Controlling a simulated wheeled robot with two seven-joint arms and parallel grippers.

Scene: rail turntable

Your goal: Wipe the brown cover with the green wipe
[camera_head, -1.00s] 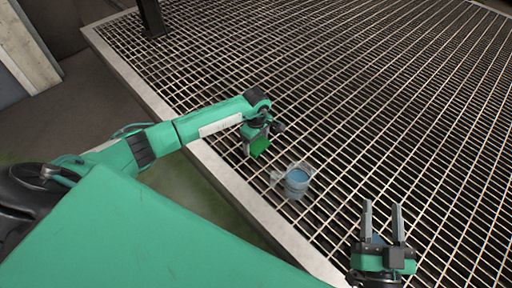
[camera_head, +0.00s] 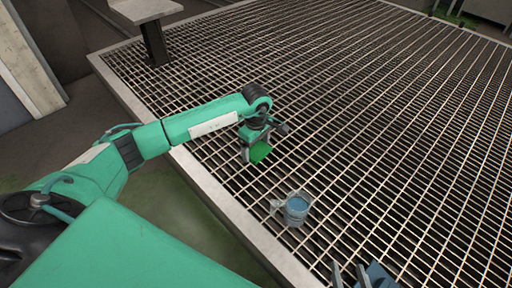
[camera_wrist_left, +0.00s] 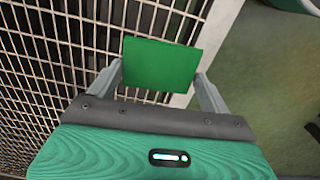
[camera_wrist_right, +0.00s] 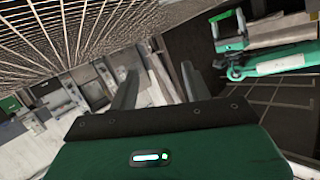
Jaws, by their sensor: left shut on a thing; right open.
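My left gripper (camera_head: 255,145) is shut on the green wipe (camera_head: 260,152), out over the metal grating. In the left wrist view the wipe (camera_wrist_left: 160,65) is a flat green piece spanning the space between both fingers. My right gripper (camera_head: 350,276) shows only its fingertips at the bottom edge of the head view. In the right wrist view its fingers (camera_wrist_right: 158,90) are apart with nothing between them. I cannot make out a brown cover in any view.
A translucent mug with blue inside (camera_head: 296,208) stands on the grating (camera_head: 350,130), right of and nearer than the wipe. A pale slab on a dark post (camera_head: 155,45) stands at the back left.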

